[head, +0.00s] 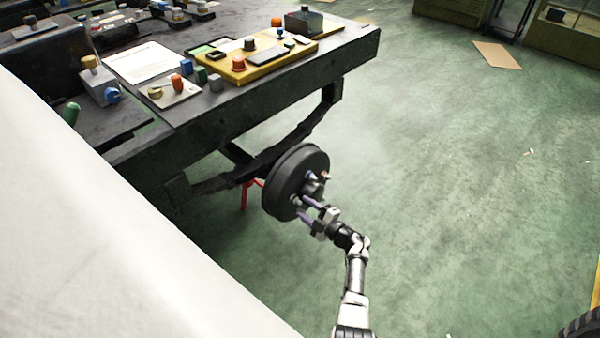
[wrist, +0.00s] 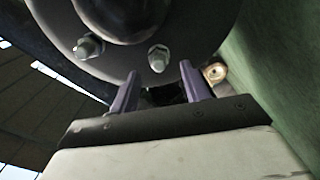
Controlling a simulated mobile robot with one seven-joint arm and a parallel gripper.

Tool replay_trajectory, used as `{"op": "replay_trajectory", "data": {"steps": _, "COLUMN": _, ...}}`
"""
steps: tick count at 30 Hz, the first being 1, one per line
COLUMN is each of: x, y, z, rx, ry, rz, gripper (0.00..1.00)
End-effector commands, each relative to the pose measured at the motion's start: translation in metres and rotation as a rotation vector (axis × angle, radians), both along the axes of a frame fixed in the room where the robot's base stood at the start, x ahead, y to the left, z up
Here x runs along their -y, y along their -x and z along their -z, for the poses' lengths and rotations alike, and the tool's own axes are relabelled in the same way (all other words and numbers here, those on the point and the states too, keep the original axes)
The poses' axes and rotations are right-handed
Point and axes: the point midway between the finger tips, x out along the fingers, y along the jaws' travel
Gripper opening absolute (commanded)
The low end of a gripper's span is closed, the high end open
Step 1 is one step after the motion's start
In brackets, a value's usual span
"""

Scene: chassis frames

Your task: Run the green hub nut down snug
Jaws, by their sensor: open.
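A dark round wheel hub (head: 284,184) hangs on the axle below the bench edge, with studs and nuts on its face. My gripper (head: 305,209) is at the lower part of this face, its purple fingers pointing at it. In the wrist view my gripper (wrist: 160,74) is open, with no nut clearly between the fingers. Two silver nuts (wrist: 158,58) (wrist: 88,46) sit on the hub face (wrist: 190,25) above the fingertips. A brass-coloured round piece (wrist: 215,72) lies just right of the right finger. I cannot make out a green nut; the area between the fingers is dark.
A dark bench-like chassis (head: 250,105) runs above the hub, carrying a yellow tray (head: 225,72) and several small coloured parts. A red stand (head: 244,195) shows under the axle. A black tyre (head: 582,328) is at the lower right.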

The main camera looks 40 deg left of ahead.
Motion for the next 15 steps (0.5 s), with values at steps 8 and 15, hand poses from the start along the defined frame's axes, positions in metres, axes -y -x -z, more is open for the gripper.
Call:
{"op": "replay_trajectory", "data": {"steps": 8, "x": -0.03, "y": -0.002, "z": 0.001, "rx": 0.0, "ry": 0.0, "rz": 0.0, "gripper": 0.46}}
{"op": "replay_trajectory", "data": {"steps": 15, "x": -0.032, "y": -0.003, "z": 0.0, "rx": 0.0, "ry": 0.0, "rz": 0.001, "gripper": 0.46}}
